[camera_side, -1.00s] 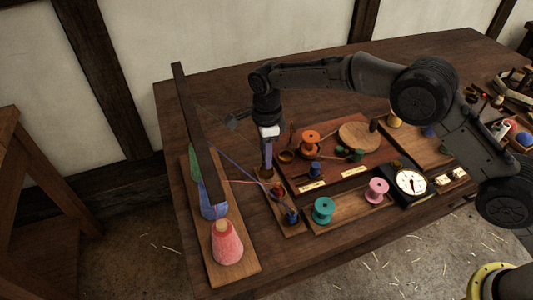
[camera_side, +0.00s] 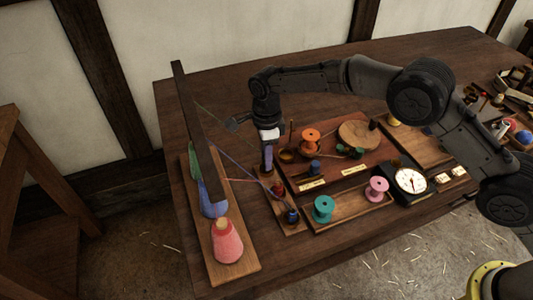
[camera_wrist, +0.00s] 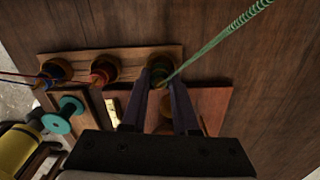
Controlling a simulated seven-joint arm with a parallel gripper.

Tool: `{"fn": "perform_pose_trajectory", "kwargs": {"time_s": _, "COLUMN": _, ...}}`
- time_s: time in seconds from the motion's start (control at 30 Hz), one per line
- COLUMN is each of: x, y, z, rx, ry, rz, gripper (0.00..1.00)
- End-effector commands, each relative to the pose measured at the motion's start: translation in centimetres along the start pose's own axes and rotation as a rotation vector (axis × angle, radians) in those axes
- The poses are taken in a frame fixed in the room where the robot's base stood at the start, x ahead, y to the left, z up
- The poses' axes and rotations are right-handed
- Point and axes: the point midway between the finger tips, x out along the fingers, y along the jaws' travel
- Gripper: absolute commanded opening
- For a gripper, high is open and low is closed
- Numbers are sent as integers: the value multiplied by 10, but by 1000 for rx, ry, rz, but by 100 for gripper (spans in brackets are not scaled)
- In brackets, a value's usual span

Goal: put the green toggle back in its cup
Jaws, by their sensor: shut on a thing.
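The green toggle (camera_wrist: 158,84) is between the fingers of my gripper (camera_wrist: 158,92) in the wrist view, mostly hidden by them. A green cord (camera_wrist: 215,42) runs from it to the upper right. The third cup (camera_wrist: 160,70), at the right end of the wooden strip (camera_wrist: 130,62), shows right at the fingertips; I cannot tell how deep the toggle sits in it. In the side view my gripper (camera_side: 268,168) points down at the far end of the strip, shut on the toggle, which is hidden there.
Blue (camera_wrist: 55,70) and red (camera_wrist: 103,70) toggles stand in the other cups, with cords attached. Cones of thread stand left, under a tall dark beam (camera_side: 195,120). Teal (camera_side: 323,208) and pink (camera_side: 377,189) spools and a dial (camera_side: 410,181) stand right. An orange spool (camera_side: 310,140) stands behind.

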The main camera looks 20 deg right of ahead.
Motion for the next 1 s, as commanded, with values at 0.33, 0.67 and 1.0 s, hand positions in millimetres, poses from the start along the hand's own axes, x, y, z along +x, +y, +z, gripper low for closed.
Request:
{"fn": "perform_pose_trajectory", "kwargs": {"time_s": 0.33, "x": 5, "y": 0, "z": 0, "rx": 0, "ry": 0, "rz": -1, "gripper": 0}}
{"fn": "perform_pose_trajectory", "kwargs": {"time_s": 0.67, "x": 7, "y": 0, "z": 0, "rx": 0, "ry": 0, "rz": -1, "gripper": 0}}
{"fn": "perform_pose_trajectory", "kwargs": {"time_s": 1.0, "x": 7, "y": 0, "z": 0, "rx": 0, "ry": 0, "rz": -1, "gripper": 60}}
